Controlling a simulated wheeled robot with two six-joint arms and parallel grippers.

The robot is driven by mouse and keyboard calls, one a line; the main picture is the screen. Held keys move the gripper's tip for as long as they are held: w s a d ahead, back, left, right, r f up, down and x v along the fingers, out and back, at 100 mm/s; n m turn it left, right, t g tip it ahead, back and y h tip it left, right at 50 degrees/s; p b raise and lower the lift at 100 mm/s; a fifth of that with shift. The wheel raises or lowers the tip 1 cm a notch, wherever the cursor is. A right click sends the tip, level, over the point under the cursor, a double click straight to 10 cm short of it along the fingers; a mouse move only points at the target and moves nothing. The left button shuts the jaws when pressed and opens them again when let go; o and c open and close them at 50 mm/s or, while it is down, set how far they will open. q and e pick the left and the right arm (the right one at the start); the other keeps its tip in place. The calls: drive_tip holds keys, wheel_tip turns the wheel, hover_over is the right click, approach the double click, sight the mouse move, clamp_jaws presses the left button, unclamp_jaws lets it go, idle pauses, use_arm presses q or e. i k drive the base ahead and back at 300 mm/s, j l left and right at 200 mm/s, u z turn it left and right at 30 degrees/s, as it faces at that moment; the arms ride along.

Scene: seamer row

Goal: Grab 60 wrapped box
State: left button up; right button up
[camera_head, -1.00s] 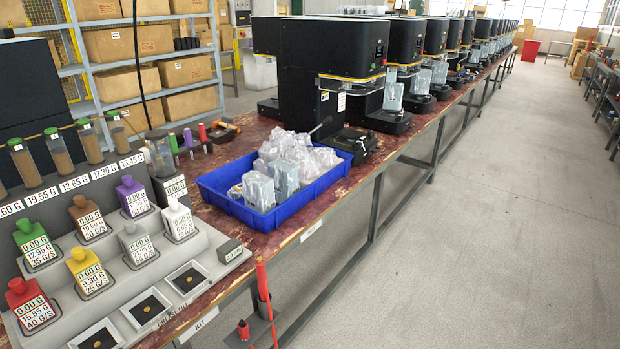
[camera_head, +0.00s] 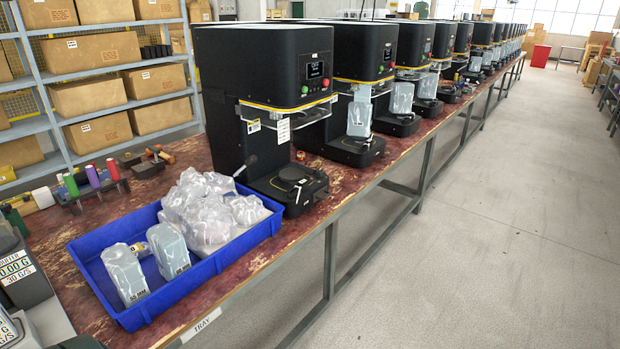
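Two wrapped grey boxes stand in the near-left end of the blue tray (camera_head: 213,267). The left wrapped box (camera_head: 122,270) and the right wrapped box (camera_head: 168,249) are covered in clear film. Each has a small size label low on its side, too small to read surely. A small item with a yellow mark (camera_head: 138,250) is partly hidden behind them. A heap of crumpled clear wrapping (camera_head: 205,210) fills the rest of the tray and may hide more. Neither of my grippers is in view.
A black seamer machine (camera_head: 265,80) stands right behind the tray, and more line the bench (camera_head: 262,268). Wrapped boxes stand on the second machine (camera_head: 360,118) and third machine (camera_head: 401,98). Colored spools (camera_head: 93,177) are at left. The aisle (camera_head: 470,240) is clear.

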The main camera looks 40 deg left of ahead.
sight(169, 247)
drive_tip(key=i+u, duration=0.35)
drive_tip(key=i, duration=0.15)
drive_tip(key=i+l+u, duration=0.3)
drive_tip(key=i, duration=0.2)
drive_tip(key=i+l+u, duration=0.35)
drive_tip(key=i, duration=0.15)
